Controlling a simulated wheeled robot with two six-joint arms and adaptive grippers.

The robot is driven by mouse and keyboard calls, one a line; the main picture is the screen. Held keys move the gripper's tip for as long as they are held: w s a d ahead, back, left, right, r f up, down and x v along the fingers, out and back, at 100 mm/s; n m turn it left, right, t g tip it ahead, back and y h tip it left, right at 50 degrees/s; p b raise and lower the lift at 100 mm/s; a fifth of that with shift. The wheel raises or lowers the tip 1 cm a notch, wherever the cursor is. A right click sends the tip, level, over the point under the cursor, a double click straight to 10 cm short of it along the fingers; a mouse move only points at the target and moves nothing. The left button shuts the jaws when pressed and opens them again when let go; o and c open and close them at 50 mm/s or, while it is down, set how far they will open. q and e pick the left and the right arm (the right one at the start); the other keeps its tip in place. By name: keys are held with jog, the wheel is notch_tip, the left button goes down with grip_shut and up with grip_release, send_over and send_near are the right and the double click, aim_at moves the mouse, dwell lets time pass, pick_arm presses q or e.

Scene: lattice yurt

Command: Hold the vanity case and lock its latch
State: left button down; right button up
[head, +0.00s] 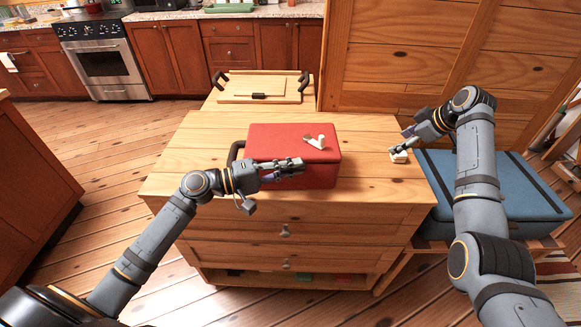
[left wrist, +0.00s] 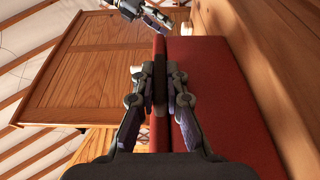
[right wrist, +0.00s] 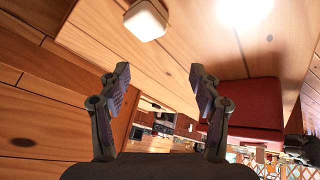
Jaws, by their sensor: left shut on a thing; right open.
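The red vanity case (head: 270,140) sits on the wooden dresser top, and its black handle (head: 235,153) shows at its left side. My left gripper (head: 298,164) is at the case's front and shut on it. In the left wrist view, its fingers (left wrist: 160,88) close on a dark part beside the red case (left wrist: 215,95); the exact part gripped is hidden. The latch cannot be made out. My right gripper (head: 402,147) is open and empty right of the case. The red case also shows in the right wrist view (right wrist: 250,105), beyond the right finger.
A small white block (head: 398,157) lies on the dresser top (head: 375,190) by my right gripper. A blue case (head: 500,185) stands at the right. A wooden tray with dark handles (head: 260,90) is behind.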

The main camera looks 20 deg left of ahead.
jog(key=s+a+r+n+g+y, duration=0.1)
jog(key=s+a+r+n+g, duration=0.1)
jog(key=s+a+r, duration=0.3)
jog(key=s+a+r+n+g+y, duration=0.1)
jog(key=a+r+n, duration=0.1)
jog(key=a, duration=0.6)
notch_tip(320, 180, up, 6)
jog(key=n+g, duration=0.3)
send_over(323, 136)
jog(key=shift+d+r, duration=0.1)
jog(key=shift+d, duration=0.05)
jog(key=shift+w+f, duration=0.1)
jog(key=shift+f, duration=3.4)
grip_shut()
